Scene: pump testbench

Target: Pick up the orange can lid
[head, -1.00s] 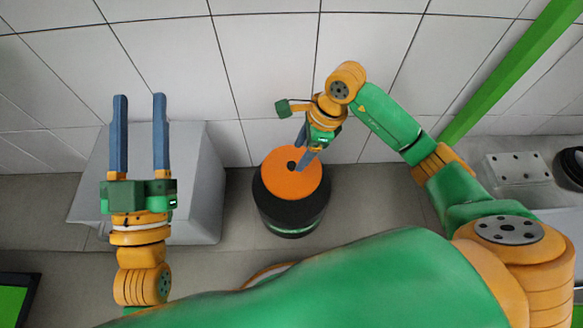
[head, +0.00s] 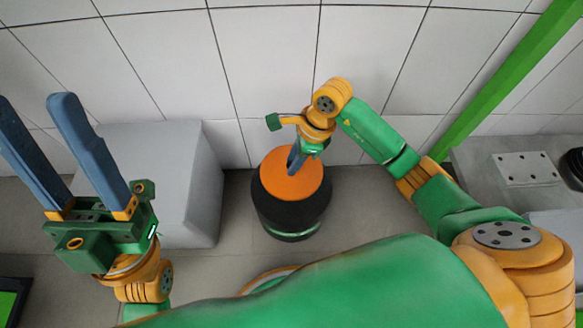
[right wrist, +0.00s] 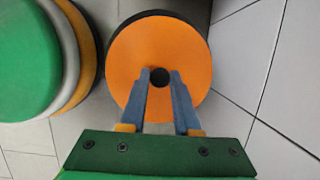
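The orange can lid (head: 289,186) lies flat on top of a dark round can (head: 290,216) on the floor. The right wrist view shows the lid (right wrist: 190,50) as an orange disc with a small black round centre (right wrist: 160,77). My right gripper (head: 292,160) is over the lid, pointing down at it. In the right wrist view my right gripper (right wrist: 160,75) has its two blue fingers apart, one on each side of the black centre. I cannot tell whether they touch it. My left gripper (head: 35,98) is open and empty at the far left.
A grey box (head: 175,185) stands left of the can. A tiled wall (head: 265,60) rises close behind it. A green post (head: 490,90) and a grey surface with a drilled plate (head: 527,169) are at the right. Floor shows between box and can.

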